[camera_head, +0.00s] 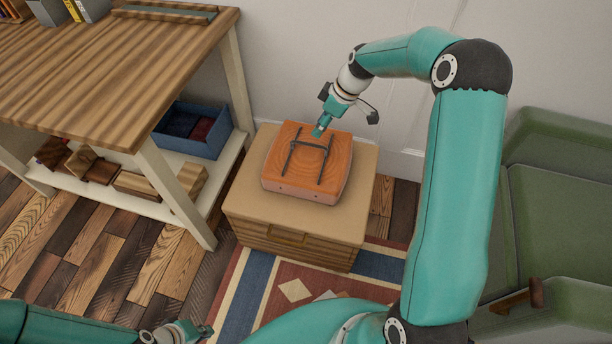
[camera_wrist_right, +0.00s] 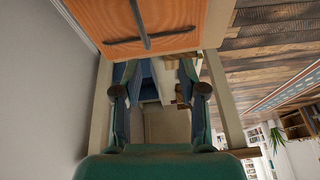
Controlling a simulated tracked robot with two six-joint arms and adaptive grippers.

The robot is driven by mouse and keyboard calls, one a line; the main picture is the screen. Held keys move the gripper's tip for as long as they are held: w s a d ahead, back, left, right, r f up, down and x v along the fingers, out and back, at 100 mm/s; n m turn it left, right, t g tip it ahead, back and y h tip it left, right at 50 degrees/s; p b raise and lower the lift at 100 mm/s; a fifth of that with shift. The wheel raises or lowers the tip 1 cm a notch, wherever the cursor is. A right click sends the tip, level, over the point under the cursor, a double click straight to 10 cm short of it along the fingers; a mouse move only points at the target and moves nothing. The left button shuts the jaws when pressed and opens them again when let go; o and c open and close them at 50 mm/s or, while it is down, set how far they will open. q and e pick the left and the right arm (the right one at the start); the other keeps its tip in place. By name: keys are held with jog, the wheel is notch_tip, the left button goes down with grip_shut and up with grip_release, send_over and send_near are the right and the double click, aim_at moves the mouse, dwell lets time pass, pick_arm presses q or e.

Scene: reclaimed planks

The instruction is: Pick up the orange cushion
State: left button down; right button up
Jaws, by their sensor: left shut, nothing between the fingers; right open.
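The orange cushion (camera_head: 325,165), a thick square block with dark straps across its top, lies flat on a small wooden cabinet (camera_head: 247,214). My right gripper (camera_head: 318,131) is over the back part of the cushion, pointing down in the head view. In the right wrist view its fingers (camera_wrist_right: 158,75) are spread and empty, with the cushion (camera_wrist_right: 90,18) and a dark strap at the top of the picture. I cannot tell whether they touch the cushion. My left gripper (camera_head: 207,331) is shut and empty, low at the bottom edge of the head view.
A wooden table (camera_head: 110,70) with a lower shelf stands at the left, with a blue box (camera_head: 190,130) on the shelf. A green armchair (camera_head: 560,190) is at the right. The wall is close behind the cabinet. A patterned rug (camera_head: 290,290) lies in front.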

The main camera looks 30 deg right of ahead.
jog(key=d+r+n+b, duration=0.1)
jog(key=d+r, duration=0.1)
jog(key=d, duration=0.1)
jog(key=b, duration=0.2)
send_near(309, 145)
jog(key=x, duration=0.5)
jog(key=shift+w+f, duration=0.15)
jog(key=shift+w, duration=0.1)
jog(key=shift+b+x, duration=0.4)
jog(key=shift+x, duration=2.3)
pick_arm(q)
notch_tip(309, 145, down, 5)
jog(key=shift+f, duration=0.1)
pick_arm(e)
jog(key=shift+s+d, duration=0.1)
jog(key=shift+d, duration=0.1)
grip_shut()
